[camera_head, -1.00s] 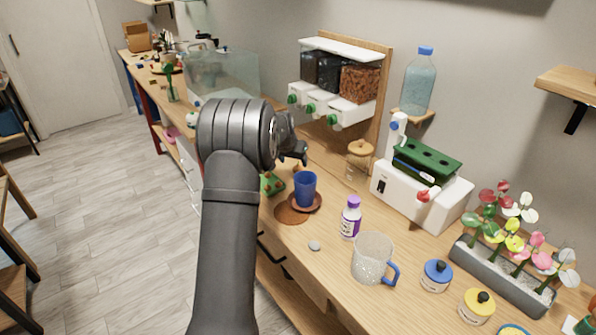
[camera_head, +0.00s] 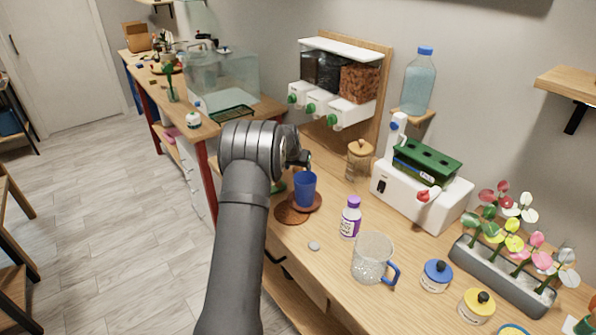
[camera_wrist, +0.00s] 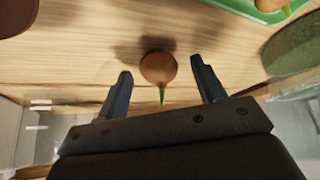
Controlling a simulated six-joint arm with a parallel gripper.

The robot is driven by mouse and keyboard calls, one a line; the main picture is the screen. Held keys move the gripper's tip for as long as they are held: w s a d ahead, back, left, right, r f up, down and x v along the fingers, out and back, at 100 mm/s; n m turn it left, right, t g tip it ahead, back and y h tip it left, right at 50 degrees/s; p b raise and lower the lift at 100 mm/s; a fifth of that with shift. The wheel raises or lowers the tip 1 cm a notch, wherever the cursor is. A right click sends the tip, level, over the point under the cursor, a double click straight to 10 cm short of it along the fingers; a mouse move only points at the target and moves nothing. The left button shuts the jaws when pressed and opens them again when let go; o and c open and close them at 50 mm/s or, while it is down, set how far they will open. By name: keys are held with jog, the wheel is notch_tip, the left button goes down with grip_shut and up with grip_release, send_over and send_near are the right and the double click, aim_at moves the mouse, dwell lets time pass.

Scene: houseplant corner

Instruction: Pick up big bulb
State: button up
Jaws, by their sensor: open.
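A round brown bulb (camera_wrist: 158,67) with a short green sprout rests on the wooden counter in the wrist view, its sprout pointing toward my gripper. My gripper (camera_wrist: 161,64) is open, with one finger on each side of the bulb and a visible gap to both. In the head view my gripper (camera_head: 303,162) is low over the counter behind the blue cup, and the bulb is hidden there. Part of another brown object (camera_wrist: 272,4) sits in a green tray (camera_wrist: 245,9) at the top right of the wrist view.
The blue cup (camera_head: 305,188) stands on a brown saucer (camera_head: 317,207) close to my gripper. A purple-capped bottle (camera_head: 350,218), a clear jug (camera_head: 371,258) and a wood-lidded jar (camera_head: 359,160) stand to the right. A dark green rounded thing (camera_wrist: 292,45) is right in the wrist view.

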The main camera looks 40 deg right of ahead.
jog(key=c, duration=1.1)
jog(key=shift+o, duration=0.2)
jog(key=shift+r, duration=0.1)
